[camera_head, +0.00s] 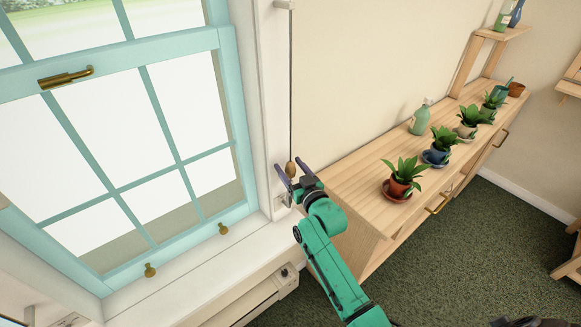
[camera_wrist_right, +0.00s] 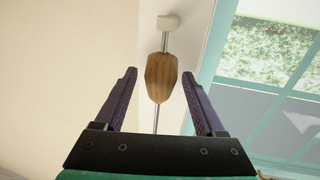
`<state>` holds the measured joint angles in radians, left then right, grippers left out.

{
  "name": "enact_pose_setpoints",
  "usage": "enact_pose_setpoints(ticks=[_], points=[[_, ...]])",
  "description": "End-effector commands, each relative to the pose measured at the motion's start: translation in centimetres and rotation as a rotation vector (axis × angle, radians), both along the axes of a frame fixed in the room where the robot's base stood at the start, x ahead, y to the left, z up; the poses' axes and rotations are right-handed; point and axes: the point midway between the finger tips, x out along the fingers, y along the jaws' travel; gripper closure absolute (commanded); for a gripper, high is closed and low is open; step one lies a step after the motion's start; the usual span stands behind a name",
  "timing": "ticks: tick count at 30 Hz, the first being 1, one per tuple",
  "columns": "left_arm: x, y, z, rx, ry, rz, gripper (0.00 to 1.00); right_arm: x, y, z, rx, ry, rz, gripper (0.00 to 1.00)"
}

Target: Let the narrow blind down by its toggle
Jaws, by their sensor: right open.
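The toggle (camera_head: 291,169) is a small brown wooden bead on a thin dark cord (camera_head: 291,90) that hangs beside the window frame. In the right wrist view the toggle (camera_wrist_right: 161,78) shows wood grain and sits between my finger tips, with a gap on both sides. My right gripper (camera_head: 290,170) is open around the toggle and is not closed on it. A small white bracket (camera_head: 285,4) holds the cord's top. The blind itself cannot be made out in either view. My left gripper is not in view.
A teal-framed window (camera_head: 130,130) with brass fittings fills the left, above a white sill (camera_head: 190,260). A wooden cabinet (camera_head: 345,190) stands right of my gripper, bearing several potted plants (camera_head: 401,180) and a green bottle (camera_head: 420,120).

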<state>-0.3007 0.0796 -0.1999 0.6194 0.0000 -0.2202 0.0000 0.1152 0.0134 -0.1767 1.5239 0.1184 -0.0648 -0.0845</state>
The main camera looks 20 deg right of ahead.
Motion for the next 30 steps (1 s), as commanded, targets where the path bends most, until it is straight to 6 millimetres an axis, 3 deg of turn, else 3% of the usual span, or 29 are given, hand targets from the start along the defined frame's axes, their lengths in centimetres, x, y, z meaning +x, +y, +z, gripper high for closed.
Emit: enact_pose_setpoints(ticks=[3,8,9,30], points=[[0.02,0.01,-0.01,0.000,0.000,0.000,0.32,-0.03,-0.01,-0.01,0.000,0.000,0.000,0.32],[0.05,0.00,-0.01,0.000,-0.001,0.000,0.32,-0.05,-0.03,-0.01,0.000,0.000,0.000,0.93],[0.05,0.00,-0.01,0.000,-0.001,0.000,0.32,-0.06,-0.03,-0.01,0.000,0.000,0.000,1.00],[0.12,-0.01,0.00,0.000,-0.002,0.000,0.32,-0.07,-0.04,-0.04,0.000,0.000,0.000,1.00]])
